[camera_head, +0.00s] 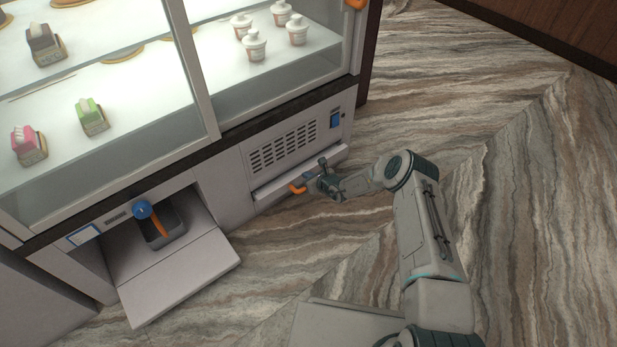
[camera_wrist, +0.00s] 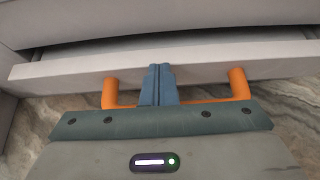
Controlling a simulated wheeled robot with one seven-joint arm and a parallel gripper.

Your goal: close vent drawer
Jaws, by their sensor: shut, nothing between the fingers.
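The vent drawer (camera_head: 270,187) is a low white drawer under the slotted vent panel at the base of the counter. It stands slightly out, with a dark gap behind its front edge in the wrist view (camera_wrist: 225,52). Its orange handle (camera_head: 297,188) also shows in the wrist view (camera_wrist: 110,92), running behind my gripper. My gripper (camera_head: 316,180) is at the drawer front. In the wrist view its blue fingers (camera_wrist: 158,70) are shut together with nothing between them, in front of the handle bar and at the drawer face. Whether they touch the face is hard to tell.
Left of the drawer, a fold-down door (camera_head: 182,280) lies open, with a grey bin (camera_head: 165,237) in the compartment behind it. The glass display case above holds sweets boxes and white cups (camera_head: 255,46). The marbled floor (camera_head: 520,150) to the right is clear.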

